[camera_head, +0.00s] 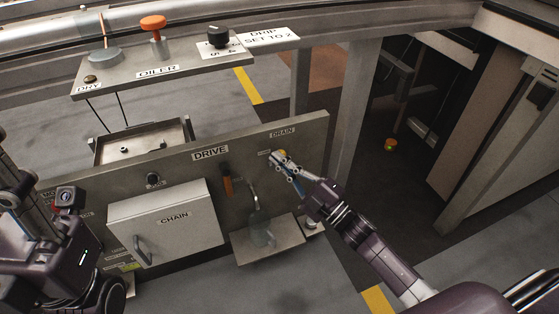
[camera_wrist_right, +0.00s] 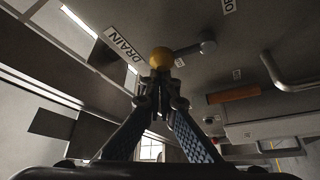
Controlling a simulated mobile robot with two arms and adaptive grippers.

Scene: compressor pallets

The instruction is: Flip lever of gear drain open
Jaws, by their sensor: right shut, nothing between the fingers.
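The gear drain lever ends in a yellow ball knob (camera_wrist_right: 161,57), with a grey arm (camera_wrist_right: 187,49) running right to a round pivot (camera_wrist_right: 208,43) in the right wrist view. The DRAIN label (camera_wrist_right: 124,44) is beside the knob. In the head view the knob (camera_head: 281,153) shows small below the DRAIN label (camera_head: 282,132), on the right part of the grey panel. My right gripper (camera_head: 278,160) is at the knob and partly covers the lever. Its fingertips (camera_wrist_right: 160,84) are shut and empty, just below the knob; contact is unclear. My left arm is at the left edge, its fingers unclear.
An OILER shelf (camera_head: 190,70) with knobs is behind. A grey post (camera_head: 352,110) stands right of the panel.

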